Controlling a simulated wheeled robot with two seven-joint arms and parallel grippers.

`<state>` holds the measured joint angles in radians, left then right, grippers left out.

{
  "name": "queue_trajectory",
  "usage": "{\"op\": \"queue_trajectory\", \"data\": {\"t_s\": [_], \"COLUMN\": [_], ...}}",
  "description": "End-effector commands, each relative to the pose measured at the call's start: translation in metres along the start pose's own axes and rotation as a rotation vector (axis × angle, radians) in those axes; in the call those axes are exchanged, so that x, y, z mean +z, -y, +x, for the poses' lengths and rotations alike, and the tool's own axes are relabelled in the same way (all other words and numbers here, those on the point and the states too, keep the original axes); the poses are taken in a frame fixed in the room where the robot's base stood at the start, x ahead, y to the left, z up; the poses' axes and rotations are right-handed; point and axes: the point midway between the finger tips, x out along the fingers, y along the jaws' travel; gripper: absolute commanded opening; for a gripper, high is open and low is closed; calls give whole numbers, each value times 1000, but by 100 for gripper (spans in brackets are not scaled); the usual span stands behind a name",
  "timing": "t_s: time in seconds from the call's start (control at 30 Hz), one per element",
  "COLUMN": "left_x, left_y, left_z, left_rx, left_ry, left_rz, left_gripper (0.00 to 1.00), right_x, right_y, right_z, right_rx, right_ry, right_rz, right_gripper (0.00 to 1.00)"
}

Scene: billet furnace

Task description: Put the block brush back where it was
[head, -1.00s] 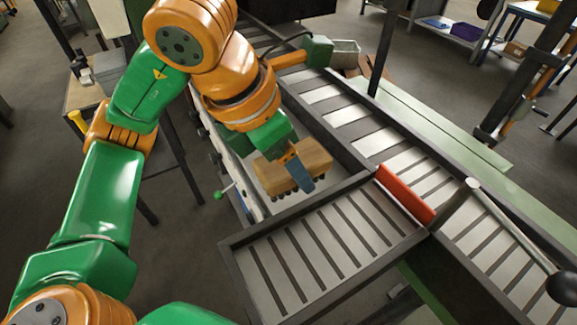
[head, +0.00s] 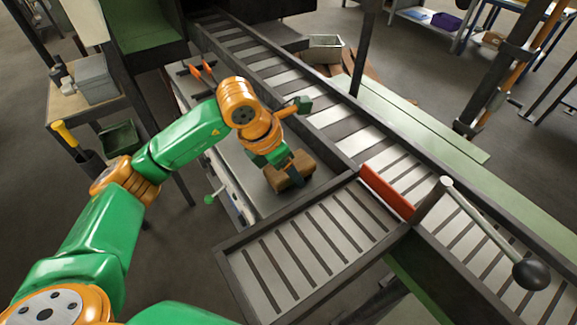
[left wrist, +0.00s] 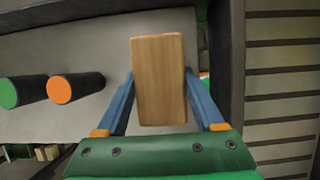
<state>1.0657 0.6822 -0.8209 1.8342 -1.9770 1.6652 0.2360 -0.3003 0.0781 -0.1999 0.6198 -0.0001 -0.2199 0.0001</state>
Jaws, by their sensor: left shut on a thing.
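The block brush is a wooden block (head: 287,180) held low over the grey bench top (head: 235,165), beside the roller table. My left gripper (head: 291,174) is shut on it from above. In the left wrist view the pale wooden back of the brush (left wrist: 158,85) sits between the two blue fingers of my left gripper (left wrist: 159,78). The bristle side faces away and is hidden there. I cannot tell whether the brush touches the bench top. My right gripper is not in view.
A short roller section (head: 310,245) with a dark raised rim lies right in front of the brush. A red plate (head: 387,191) and a black-knobbed lever (head: 490,230) stand at the right. Two dark cylinders with green and orange ends (left wrist: 60,90) lie left of the brush in the wrist view.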

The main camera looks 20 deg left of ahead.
Motion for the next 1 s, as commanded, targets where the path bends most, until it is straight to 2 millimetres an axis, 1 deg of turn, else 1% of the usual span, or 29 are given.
{"op": "queue_trajectory", "data": {"t_s": [0.03,0.07,0.1,0.13,0.17,0.4,0.47,0.53,0.57,0.67,0.8,0.9,1.0], "left_x": [-1,-1,0,0,0,0,2,2,2,2,2,2,2], "left_y": [0,0,0,0,0,0,0,0,-1,-1,-1,0,0], "left_z": [3,1,1,1,1,0,-5,-11,-16,-41,-79,-102,-116], "left_rx": [0,0,0,0,0,0,0,1,2,4,4,3,1], "left_ry": [0,0,0,0,0,0,0,2,3,5,5,3,2], "left_rz": [0,0,0,0,0,0,-1,0,0,2,0,-1,-1], "left_gripper": [18,78,89,97,100,100,100,100,100,100,100,100,100], "right_x": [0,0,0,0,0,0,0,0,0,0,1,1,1], "right_y": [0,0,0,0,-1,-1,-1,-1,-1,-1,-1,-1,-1], "right_z": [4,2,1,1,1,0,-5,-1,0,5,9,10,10], "right_rx": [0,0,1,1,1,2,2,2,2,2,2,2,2], "right_ry": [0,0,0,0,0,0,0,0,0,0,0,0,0], "right_rz": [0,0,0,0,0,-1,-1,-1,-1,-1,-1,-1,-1], "right_gripper": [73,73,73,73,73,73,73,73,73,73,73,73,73]}}
